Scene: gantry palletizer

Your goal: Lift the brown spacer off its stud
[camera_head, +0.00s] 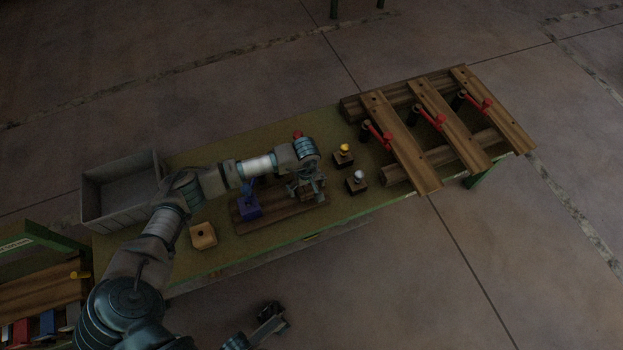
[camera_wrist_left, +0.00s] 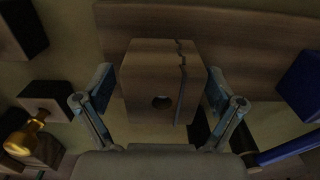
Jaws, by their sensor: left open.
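The brown spacer (camera_wrist_left: 145,75) is a wood-brown block with a round hole in its near face and a dark jagged line across its top. In the left wrist view it sits between the two fingers of my open left gripper (camera_wrist_left: 158,92), one finger on each side. In the head view my left gripper (camera_head: 308,190) is low over the right end of a wooden board (camera_head: 285,211) and mostly hides the spacer. The stud is hidden. What looks like my right gripper (camera_head: 270,322) is at the bottom, small and dark.
A blue block (camera_head: 248,208) stands on the same board, left of the gripper. A tan block (camera_head: 203,236) lies nearer. Blocks with a yellow knob (camera_head: 344,149) and a white knob (camera_head: 359,176) stand to the right. A grey bin (camera_head: 122,203) is at left, wooden rails (camera_head: 402,145) at right.

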